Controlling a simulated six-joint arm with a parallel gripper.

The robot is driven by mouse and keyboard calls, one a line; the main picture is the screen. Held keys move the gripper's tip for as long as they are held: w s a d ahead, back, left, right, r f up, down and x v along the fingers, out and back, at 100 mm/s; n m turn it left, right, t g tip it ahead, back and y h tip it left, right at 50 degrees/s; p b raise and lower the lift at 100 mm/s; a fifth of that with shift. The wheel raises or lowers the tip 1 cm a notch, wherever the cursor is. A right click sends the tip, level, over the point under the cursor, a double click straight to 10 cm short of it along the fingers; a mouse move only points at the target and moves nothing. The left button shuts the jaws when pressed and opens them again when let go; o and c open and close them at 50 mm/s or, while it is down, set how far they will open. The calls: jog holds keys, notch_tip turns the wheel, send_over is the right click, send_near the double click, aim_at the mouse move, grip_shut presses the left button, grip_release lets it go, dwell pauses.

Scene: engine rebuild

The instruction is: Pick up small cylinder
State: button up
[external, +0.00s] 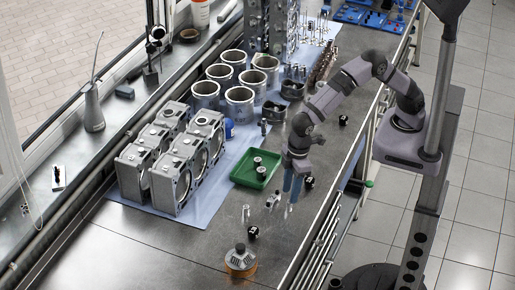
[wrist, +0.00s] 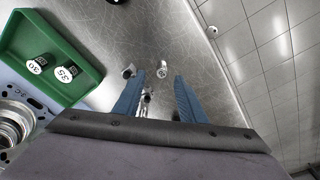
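My gripper (wrist: 160,85) is open, its two blue fingers spread apart and pointing down at the bench. In the external view my gripper (external: 290,192) hangs low over the grey bench, to the right of the green tray. A small silver cylinder (wrist: 162,69) shows between the fingertips in the wrist view, a little beyond them and touching neither. A small dark part with a bright face (wrist: 129,71) lies beside the left fingertip. Another small shiny part (wrist: 146,95) shows in the gap between the fingers; its shape is unclear.
The green tray (wrist: 47,91) holds two cylinders marked 30 and 35. Engine blocks (external: 175,165) and cylinder liners (external: 239,103) stand on a blue mat to the left. A black part (external: 253,232) and a round orange-based object (external: 240,262) stand nearer the camera. The bench edge is close on the right.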

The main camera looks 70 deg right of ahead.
aim_at(289, 205)
jog(key=shift+f+p, duration=0.55)
jog(key=shift+p, duration=0.05)
jog(key=shift+a+f+p, duration=0.15)
jog(key=shift+f+p, duration=0.3)
jog(key=shift+f, duration=0.6)
jog(key=shift+a+f+p, duration=0.1)
jog(key=shift+f+p, duration=0.3)
jog(key=shift+f, duration=0.6)
jog(key=shift+c, duration=0.2)
grip_shut()
